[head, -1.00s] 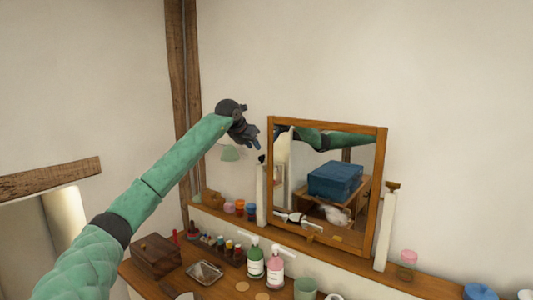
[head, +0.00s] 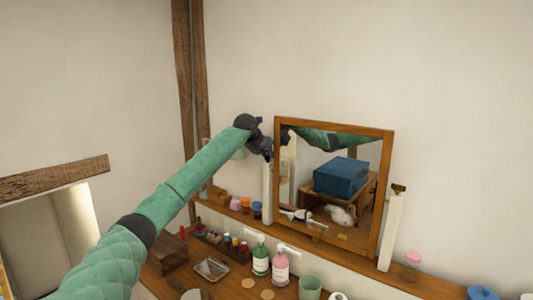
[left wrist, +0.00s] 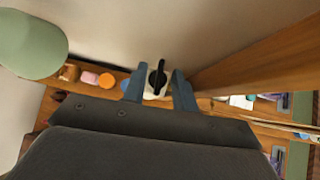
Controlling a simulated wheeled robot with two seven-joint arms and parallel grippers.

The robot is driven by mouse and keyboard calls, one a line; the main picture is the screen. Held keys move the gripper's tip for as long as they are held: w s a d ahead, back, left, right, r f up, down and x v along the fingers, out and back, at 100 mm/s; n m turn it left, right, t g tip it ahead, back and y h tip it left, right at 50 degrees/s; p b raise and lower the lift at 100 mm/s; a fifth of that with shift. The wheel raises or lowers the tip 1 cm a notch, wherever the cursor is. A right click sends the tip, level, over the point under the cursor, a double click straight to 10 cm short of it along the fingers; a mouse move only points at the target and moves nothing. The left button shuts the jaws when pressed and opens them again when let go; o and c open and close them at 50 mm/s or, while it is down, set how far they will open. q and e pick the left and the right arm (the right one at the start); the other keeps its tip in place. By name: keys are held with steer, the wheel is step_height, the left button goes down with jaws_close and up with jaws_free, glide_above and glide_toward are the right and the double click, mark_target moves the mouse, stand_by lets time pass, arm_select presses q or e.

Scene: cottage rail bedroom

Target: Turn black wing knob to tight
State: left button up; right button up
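The black wing knob (left wrist: 157,78) sits at the top of the white post left of the mirror. In the left wrist view it stands between the two blue fingers of my left gripper (left wrist: 158,90), with visible room on both sides. The fingers are open and apart from it. In the head view my left gripper (head: 268,154) is at the top of the left white post (head: 267,192), beside the mirror frame (head: 332,127), and it hides the knob. The mirror is tilted in its wooden frame. My right gripper is not in view.
The mirror's wooden edge (left wrist: 255,55) is close to the right finger. A pale green lampshade (left wrist: 30,45) hangs at the left. A right white post (head: 392,228) has a brown knob (head: 398,188). Bottles (head: 280,266), small jars and a wooden box (head: 168,254) stand below.

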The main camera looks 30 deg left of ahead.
arm_select(q)
jaws_close()
